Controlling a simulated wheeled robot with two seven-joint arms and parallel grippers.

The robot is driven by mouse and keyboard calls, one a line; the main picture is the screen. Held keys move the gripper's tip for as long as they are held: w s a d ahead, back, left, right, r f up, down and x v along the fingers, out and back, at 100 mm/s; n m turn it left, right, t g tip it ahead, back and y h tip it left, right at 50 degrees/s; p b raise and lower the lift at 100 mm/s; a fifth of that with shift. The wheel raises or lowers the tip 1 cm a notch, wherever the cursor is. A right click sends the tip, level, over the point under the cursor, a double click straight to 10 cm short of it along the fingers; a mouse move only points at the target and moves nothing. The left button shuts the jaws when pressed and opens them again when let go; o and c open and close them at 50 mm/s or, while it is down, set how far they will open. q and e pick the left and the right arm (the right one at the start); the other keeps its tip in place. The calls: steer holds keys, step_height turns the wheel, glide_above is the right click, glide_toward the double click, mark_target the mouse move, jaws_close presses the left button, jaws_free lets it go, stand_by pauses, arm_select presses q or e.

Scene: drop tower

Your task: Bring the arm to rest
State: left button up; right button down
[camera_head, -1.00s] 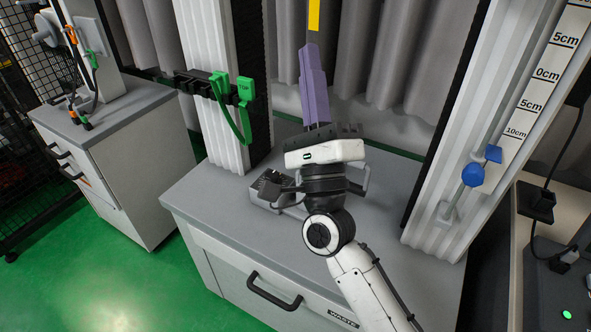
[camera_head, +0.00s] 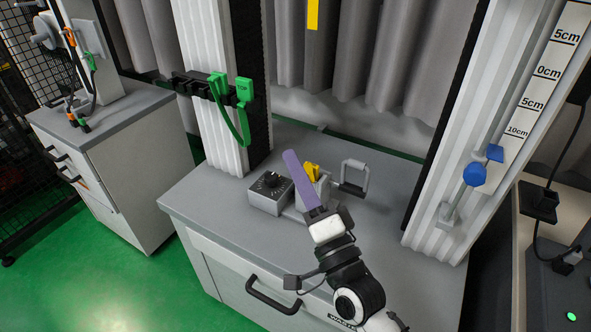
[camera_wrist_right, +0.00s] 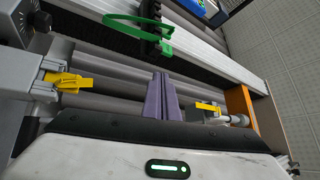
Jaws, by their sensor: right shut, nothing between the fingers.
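My right gripper (camera_head: 290,158) has long purple fingers, pressed together with nothing between them. In the head view it is above the front half of the grey cabinet top (camera_head: 385,215), and its fingers point up and to the left, away from me. In the wrist view the shut purple fingers (camera_wrist_right: 162,98) show at the middle, with empty space around their tips. In the head view the fingers partly cover a grey fixture with a yellow part (camera_head: 312,171). My left gripper is in neither view now.
A dark-knobbed grey box (camera_head: 270,193) and a grey handle frame (camera_head: 354,177) stand on the cabinet top. Ribbed columns rise on both sides, the left with a green clip (camera_head: 243,92), the right with a blue knob (camera_head: 473,175). The right part of the top is clear.

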steer(key=shift+f, duration=0.35)
